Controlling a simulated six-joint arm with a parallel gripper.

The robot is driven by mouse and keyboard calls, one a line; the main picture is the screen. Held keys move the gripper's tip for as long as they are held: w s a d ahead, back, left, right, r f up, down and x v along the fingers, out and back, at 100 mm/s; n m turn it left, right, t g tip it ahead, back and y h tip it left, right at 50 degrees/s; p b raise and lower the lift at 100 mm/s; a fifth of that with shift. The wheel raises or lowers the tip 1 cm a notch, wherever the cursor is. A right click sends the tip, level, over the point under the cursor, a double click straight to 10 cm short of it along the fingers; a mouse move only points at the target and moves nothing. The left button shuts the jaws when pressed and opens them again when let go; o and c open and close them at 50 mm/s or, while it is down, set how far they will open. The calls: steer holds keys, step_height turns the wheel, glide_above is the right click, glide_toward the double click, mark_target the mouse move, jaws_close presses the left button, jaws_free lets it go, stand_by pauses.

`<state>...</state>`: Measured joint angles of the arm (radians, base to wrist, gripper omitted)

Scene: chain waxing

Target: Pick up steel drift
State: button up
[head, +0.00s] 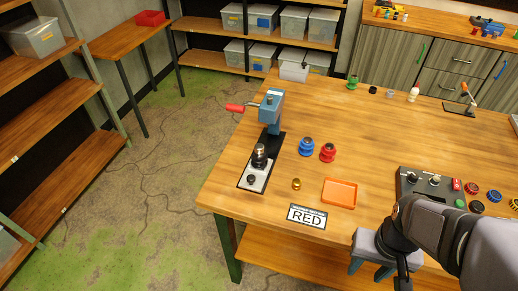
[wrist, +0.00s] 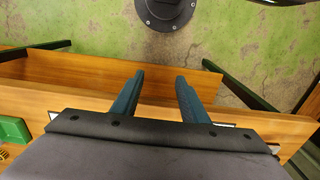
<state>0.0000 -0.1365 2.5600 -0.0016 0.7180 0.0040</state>
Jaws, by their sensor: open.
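My gripper (head: 368,272) is at the table's front edge in the head view, fingers pointing down, apart from everything on the table. In the wrist view its two teal fingers (wrist: 160,76) are spread with nothing between them. I cannot single out the steel drift for certain. A dark and silver upright steel piece (head: 259,154) stands on the base plate of the blue press (head: 271,108), left of my gripper. It may be the drift or part of the press. The wrist view shows no steel piece.
An orange tray (head: 340,193), a small brass piece (head: 296,184), a RED card (head: 307,216), and blue (head: 306,146) and red (head: 328,152) pieces lie between press and gripper. A control box (head: 412,178) with knobs is at right. A green container (wrist: 14,130) shows in the wrist view.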

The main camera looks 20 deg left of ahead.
mark_target(260, 151)
steer(key=shift+o, duration=0.7)
